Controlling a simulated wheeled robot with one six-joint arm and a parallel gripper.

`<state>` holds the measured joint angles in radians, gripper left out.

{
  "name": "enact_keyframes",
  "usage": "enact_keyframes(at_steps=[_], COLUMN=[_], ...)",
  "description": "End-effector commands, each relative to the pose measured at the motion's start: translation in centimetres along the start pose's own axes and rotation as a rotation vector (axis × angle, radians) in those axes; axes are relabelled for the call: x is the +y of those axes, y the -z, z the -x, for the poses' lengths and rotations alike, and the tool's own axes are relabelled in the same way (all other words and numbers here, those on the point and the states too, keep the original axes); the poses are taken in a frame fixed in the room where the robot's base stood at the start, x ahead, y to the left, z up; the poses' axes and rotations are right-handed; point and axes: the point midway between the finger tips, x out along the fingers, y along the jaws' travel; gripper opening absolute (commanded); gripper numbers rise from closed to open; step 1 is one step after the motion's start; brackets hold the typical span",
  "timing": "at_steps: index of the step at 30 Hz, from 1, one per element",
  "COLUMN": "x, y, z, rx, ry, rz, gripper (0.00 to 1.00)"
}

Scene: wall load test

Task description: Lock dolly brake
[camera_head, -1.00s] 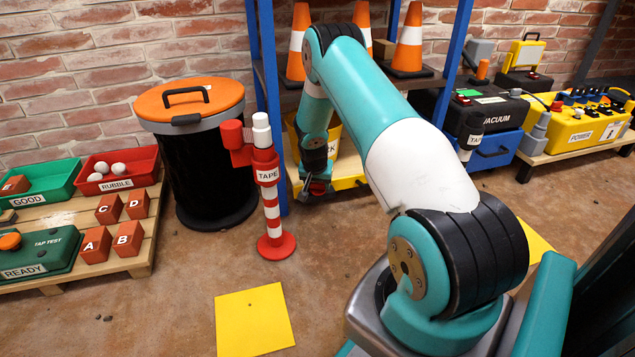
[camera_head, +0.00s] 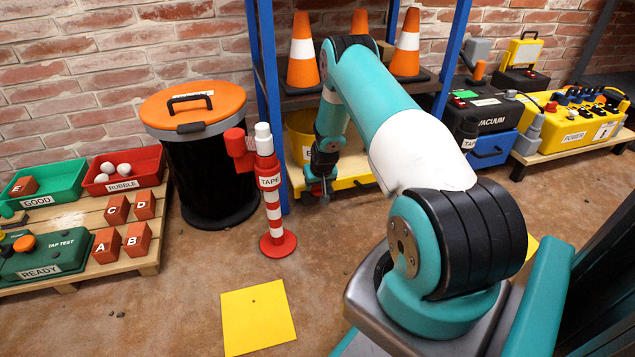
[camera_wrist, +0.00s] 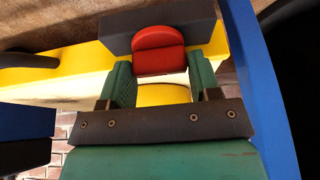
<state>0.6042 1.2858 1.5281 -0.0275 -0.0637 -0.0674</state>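The dolly is a yellow platform (camera_head: 352,182) low at the foot of the blue shelf rack. It also shows as a yellow band in the wrist view (camera_wrist: 75,68). The likely brake is a rounded red pedal (camera_wrist: 158,48) on a dark grey block in the wrist view. My gripper (camera_wrist: 161,78) is open, with one green finger on each side just short of the pedal. Nothing is held between the fingers. Whether a finger touches the pedal cannot be told. In the head view my gripper (camera_head: 322,190) hangs low at the dolly's front edge and hides the pedal.
A red-and-white tape post (camera_head: 270,195) stands close left of my gripper, beside a blue rack upright (camera_head: 268,90). A black bin with an orange lid (camera_head: 193,105) is farther left. A yellow floor square (camera_head: 258,318) lies in front. Open floor surrounds it.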

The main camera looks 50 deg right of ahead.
Motion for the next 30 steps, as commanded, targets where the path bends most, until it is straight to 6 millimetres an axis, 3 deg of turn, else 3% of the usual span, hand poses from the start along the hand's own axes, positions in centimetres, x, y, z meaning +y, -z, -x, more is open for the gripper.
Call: enact_keyframes(at_steps=[9,13,30], x=[0.0,0.0,0.0], y=[0.0,0.2,0.2], z=[0.1,1.3,14.7], rx=[0.0,0.001,-0.001], ry=[-0.001,-0.001,0.0], rz=[-0.001,-0.001,-0.001], gripper=[0.66,0.66,0.66])
